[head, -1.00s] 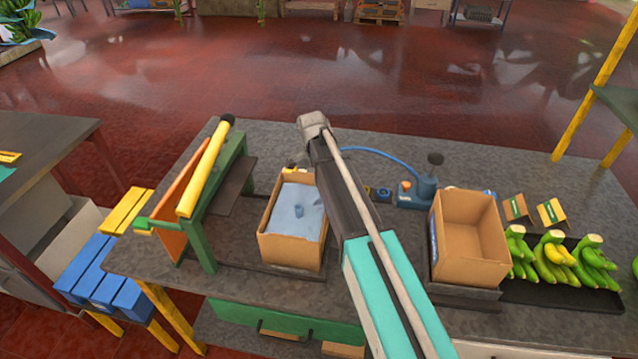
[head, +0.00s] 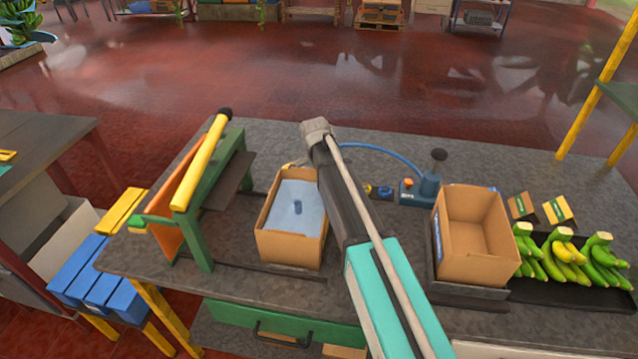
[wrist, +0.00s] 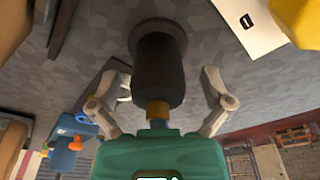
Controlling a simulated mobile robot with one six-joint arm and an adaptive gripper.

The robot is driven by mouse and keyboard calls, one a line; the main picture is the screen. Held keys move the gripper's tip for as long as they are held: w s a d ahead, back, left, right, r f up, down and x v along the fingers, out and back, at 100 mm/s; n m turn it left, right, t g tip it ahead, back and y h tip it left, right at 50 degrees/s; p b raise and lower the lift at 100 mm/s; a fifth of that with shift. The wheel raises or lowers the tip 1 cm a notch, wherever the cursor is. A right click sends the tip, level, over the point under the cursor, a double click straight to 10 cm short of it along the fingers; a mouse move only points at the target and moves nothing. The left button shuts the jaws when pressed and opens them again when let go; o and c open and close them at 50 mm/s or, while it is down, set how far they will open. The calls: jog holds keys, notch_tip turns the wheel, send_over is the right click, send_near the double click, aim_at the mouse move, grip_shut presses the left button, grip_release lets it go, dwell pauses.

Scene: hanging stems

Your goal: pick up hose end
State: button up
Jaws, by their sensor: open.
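The hose end shows in the wrist view as a thick dark cylinder (wrist: 158,68) with a wide flange, a yellow collar and a bit of blue behind it. My gripper (wrist: 165,85) is open, with one pale finger on each side of the dark cylinder. Gaps show between the fingers and it, so it is not clasped. In the head view my gripper (head: 316,131) is over the grey bench behind the left carton and hides most of the hose end. The blue hose (head: 385,154) runs from behind my gripper to the blue pump (head: 427,188).
A carton with a blue liner (head: 290,250) stands just left of my arm. An empty carton (head: 475,256) and green bananas (head: 560,258) are at the right. A green stand with a yellow bar (head: 200,165) is at the left. The bench behind my gripper is clear.

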jog(key=shift+f+b, duration=0.3)
jog(key=shift+f, duration=0.25)
jog(key=shift+d, duration=0.1)
jog(key=c, duration=1.3)
